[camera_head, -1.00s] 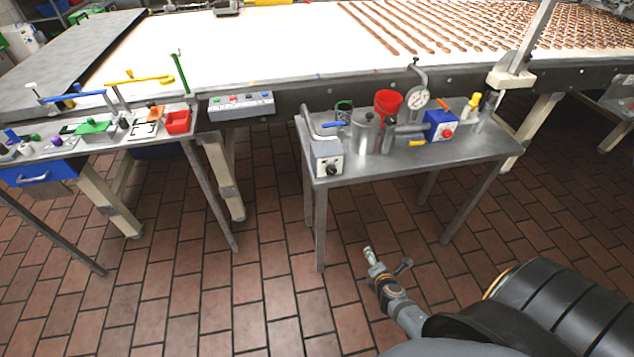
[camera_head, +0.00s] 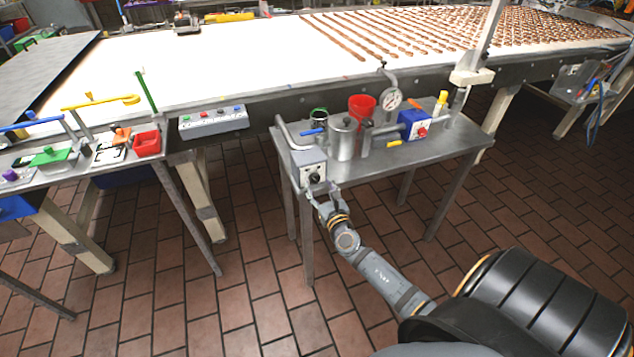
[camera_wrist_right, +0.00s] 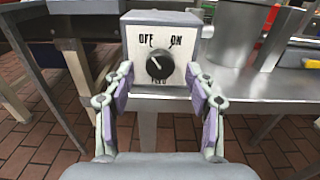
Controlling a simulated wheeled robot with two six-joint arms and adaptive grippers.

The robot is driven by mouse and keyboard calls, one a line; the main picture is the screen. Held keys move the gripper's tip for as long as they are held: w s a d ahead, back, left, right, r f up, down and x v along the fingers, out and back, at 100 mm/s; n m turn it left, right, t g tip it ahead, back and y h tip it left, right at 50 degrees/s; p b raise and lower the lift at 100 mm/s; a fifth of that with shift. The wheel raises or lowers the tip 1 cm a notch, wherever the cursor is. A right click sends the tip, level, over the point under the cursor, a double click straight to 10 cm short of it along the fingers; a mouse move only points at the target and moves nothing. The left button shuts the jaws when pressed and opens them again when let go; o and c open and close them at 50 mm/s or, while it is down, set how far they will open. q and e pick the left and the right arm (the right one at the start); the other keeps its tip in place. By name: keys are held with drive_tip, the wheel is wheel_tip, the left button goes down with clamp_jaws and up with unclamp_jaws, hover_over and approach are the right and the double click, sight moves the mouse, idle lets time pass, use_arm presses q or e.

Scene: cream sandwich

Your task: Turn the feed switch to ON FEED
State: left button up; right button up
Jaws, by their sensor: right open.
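The feed switch is a black round knob (camera_wrist_right: 160,66) on the pale front plate of a small grey box (camera_wrist_right: 160,22). The knob's white mark points up and left, toward OFF. In the head view the box (camera_head: 309,160) stands at the front left corner of the metal side table. My right gripper (camera_wrist_right: 160,78) is open, with one finger on each side of the knob and visible gaps to it. It also shows just below the box in the head view (camera_head: 321,192).
The side table (camera_head: 375,168) also holds a metal pot (camera_head: 342,140), a red cup (camera_head: 362,104), a dial gauge (camera_head: 391,98) and a blue box with a red knob (camera_head: 414,124). A long white conveyor (camera_head: 230,65) runs behind. The tiled floor in front is open.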

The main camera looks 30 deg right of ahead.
drive_tip(key=shift+x, duration=0.95)
drive_tip(key=c, duration=1.1)
drive_tip(key=shift+c, duration=0.2)
